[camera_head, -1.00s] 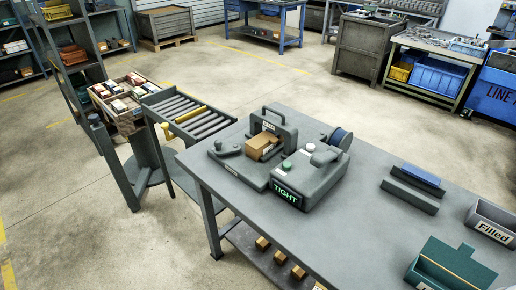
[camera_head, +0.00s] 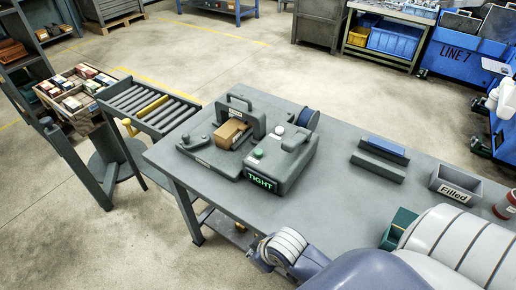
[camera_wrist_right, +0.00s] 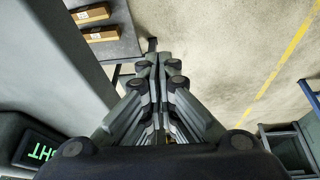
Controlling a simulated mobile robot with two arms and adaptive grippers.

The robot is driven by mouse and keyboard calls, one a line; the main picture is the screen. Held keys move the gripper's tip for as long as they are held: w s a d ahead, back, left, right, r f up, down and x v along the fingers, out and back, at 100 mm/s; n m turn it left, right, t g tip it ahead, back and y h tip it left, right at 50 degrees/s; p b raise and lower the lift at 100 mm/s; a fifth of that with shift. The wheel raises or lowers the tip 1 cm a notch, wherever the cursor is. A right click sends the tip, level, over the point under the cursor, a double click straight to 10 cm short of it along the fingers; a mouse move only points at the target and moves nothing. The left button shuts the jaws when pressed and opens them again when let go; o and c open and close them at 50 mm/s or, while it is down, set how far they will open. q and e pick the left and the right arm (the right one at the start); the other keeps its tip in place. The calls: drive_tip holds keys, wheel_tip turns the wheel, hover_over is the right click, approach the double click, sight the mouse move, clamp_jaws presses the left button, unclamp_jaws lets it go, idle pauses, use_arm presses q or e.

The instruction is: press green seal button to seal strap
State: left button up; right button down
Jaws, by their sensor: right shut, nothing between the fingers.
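The grey strapping machine (camera_head: 295,176) stands on the table with a lit green "TIGHT" display (camera_head: 262,183). The display also shows at the lower left of the right wrist view (camera_wrist_right: 40,152). The green button (camera_head: 258,153) is on top, just behind the display; a white button (camera_head: 279,131) is farther back. A brown box (camera_head: 229,134) sits in the machine beside the arch; a strap around it cannot be made out. My right gripper (camera_wrist_right: 158,75) is shut and empty, pointing down beyond the table edge, apart from the button. In the head view mostly its wrist shows. My left gripper is not in view.
The roller conveyor (camera_head: 150,105) adjoins the table at left. A blue spool (camera_head: 309,118) is behind the machine. Small boxes (camera_wrist_right: 92,13) lie on the lower shelf.

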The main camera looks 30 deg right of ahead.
drive_tip(key=w+r+n+t+y, duration=0.1)
drive_tip(key=w+r+n, duration=0.2)
drive_tip(key=w+r, duration=0.35)
wheel_tip(320, 180, up, 17)
drive_tip(key=n+t+h, duration=0.1)
drive_tip(key=n+t, duration=0.2)
drive_tip(key=t, duration=0.1)
hover_over(257, 153)
drive_tip(key=shift+p, duration=0.3)
wheel_tip(257, 153, down, 7)
drive_tip(key=b, duration=0.8)
drive_tip(key=shift+r, duration=0.2)
drive_tip(key=shift+f, duration=1.05)
